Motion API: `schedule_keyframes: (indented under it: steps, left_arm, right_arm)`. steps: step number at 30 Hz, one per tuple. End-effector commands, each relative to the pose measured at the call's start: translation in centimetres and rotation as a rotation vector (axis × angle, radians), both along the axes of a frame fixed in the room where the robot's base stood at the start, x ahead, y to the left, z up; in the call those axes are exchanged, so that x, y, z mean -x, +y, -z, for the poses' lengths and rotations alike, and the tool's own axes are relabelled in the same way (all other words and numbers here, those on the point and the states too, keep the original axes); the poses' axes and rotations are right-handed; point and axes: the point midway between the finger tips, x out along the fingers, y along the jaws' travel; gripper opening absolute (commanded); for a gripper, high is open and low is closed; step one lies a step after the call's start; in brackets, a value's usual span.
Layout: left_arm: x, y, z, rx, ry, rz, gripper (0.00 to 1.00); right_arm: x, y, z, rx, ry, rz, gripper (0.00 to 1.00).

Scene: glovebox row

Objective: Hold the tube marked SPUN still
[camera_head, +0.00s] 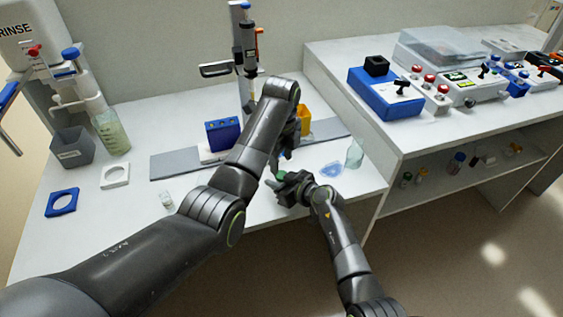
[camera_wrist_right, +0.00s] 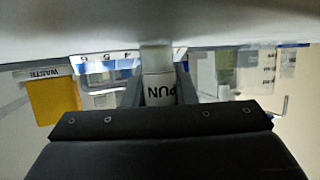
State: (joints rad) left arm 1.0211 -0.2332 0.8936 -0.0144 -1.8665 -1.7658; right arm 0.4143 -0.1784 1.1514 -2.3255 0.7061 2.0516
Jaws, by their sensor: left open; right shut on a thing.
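My right gripper (camera_head: 279,187) is shut on a small tube with a green cap (camera_head: 282,176), in front of the blue rack. In the right wrist view the tube (camera_wrist_right: 159,90) stands between the two fingers, and part of its label shows the letters PUN. The rest of the label is hidden. My left gripper (camera_head: 276,160) is open, pointing down just above and behind the tube. My left forearm hides much of it, so I cannot tell whether its fingers touch the tube.
A blue rack (camera_head: 222,134) and a yellow bin (camera_head: 305,121) stand behind, near an upright pipette on a stand (camera_head: 246,50). A clear beaker (camera_head: 355,153) and a blue patch (camera_head: 331,170) lie right. A small vial (camera_head: 166,200) stands left.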

Motion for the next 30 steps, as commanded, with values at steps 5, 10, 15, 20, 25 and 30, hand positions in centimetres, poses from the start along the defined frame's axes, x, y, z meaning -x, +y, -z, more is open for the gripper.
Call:
schedule_keyframes:
  steps: [5, 10, 15, 20, 25, 30]
  left_arm:
    - [-0.1, 0.0, -1.9, -0.001, -0.004, 0.149, 0.48]
    - [0.0, 0.0, -2.8, -0.002, -0.002, 0.252, 0.48]
    - [0.1, 0.0, -1.0, -0.002, 0.003, 0.268, 0.48]
    - [0.0, 0.0, 1.5, -0.002, 0.001, 0.267, 0.48]
    - [0.0, 0.0, 3.7, -0.002, 0.001, 0.266, 0.48]
    - [0.0, 0.0, 4.7, -0.002, -0.001, 0.266, 0.48]
  right_arm:
    - [0.0, 0.0, 0.0, 0.000, 0.000, 0.000, 0.00]
    - [0.0, 0.0, 0.0, 0.000, 0.000, 0.000, 0.00]
    - [0.0, 0.0, 0.0, 0.000, 0.000, 0.000, 0.00]
    - [0.0, 0.0, 0.0, 0.000, 0.000, 0.000, 0.00]
    - [0.0, 0.0, 0.0, 0.000, 0.000, 0.000, 0.00]
    - [0.0, 0.0, 0.0, 0.000, 0.000, 0.000, 0.00]
